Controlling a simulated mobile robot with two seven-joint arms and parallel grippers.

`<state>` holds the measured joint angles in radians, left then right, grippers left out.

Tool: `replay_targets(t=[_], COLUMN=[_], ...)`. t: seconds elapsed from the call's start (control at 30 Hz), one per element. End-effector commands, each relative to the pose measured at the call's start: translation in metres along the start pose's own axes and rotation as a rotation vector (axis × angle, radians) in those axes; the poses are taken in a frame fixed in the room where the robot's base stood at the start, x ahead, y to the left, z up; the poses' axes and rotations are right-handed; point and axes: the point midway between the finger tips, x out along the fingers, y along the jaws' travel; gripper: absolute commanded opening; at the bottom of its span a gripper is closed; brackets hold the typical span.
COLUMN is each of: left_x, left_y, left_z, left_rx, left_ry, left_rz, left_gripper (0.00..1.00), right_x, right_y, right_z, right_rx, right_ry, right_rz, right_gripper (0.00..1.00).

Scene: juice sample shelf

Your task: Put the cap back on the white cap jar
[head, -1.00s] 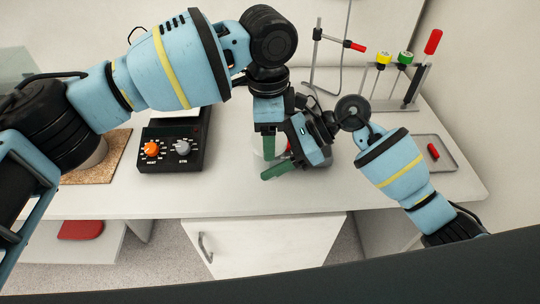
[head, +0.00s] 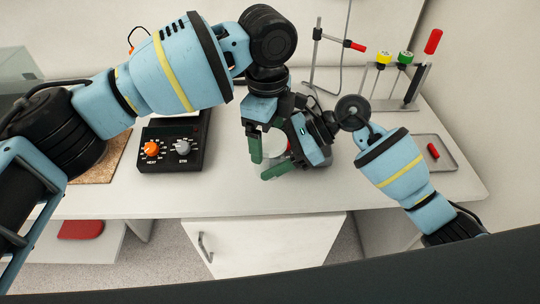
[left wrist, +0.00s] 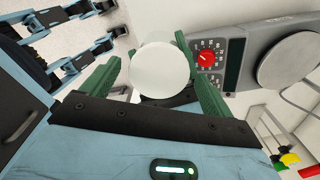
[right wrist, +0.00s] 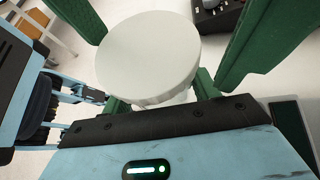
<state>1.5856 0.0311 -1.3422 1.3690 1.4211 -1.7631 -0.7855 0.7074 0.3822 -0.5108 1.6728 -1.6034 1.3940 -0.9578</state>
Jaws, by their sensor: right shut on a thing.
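The white cap (right wrist: 150,50) is a round white disc, seen from above between the fingers of both grippers. It also shows in the left wrist view (left wrist: 160,72). It appears to rest on the clear jar, which shows only in part past its edge (left wrist: 155,40); whether it sits level is hard to tell. In the head view the white shape (head: 274,143) is partly hidden by the grippers. My left gripper (left wrist: 155,85) is open, its green fingers standing apart on either side of the cap with gaps. My right gripper (head: 285,160) is shut on the jar from the right.
A black hotplate stirrer (head: 172,150) with orange and grey knobs stands left of the grippers. A grey tray (head: 440,155) holds a red piece at right. The front counter is clear.

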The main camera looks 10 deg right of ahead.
Motion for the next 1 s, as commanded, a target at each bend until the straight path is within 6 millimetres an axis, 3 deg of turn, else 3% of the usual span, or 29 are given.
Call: replay_targets(t=[0.23, 0.6, 0.83, 0.9, 1.0], left_x=[-0.006, -0.045, -0.045, -0.045, -0.046], left_y=[0.0, 0.0, 0.0, 0.0, 0.0], left_z=[-0.002, -0.001, -0.001, -0.001, -0.001], left_rx=[0.002, 0.002, 0.002, -0.001, -0.029], left_ry=[0.003, 0.002, 0.002, 0.002, 0.002], left_rz=[-0.002, -0.001, 0.0, 0.0, 0.0], left_gripper=[0.88, 0.88, 0.88, 0.79, 0.78], right_x=[0.0, 0.0, 0.0, 0.0, 0.0], right_y=[0.0, 0.0, 0.0, 0.0, 0.0], right_z=[0.001, 0.001, 0.001, 0.001, 0.001], right_rx=[-0.002, -0.001, -0.001, -0.001, -0.001], right_ry=[-0.002, -0.001, -0.001, -0.001, -0.001], right_rz=[0.0, -0.001, -0.001, -0.001, -0.001], right_gripper=[0.0, 0.0, 0.0, 0.0, 0.0])
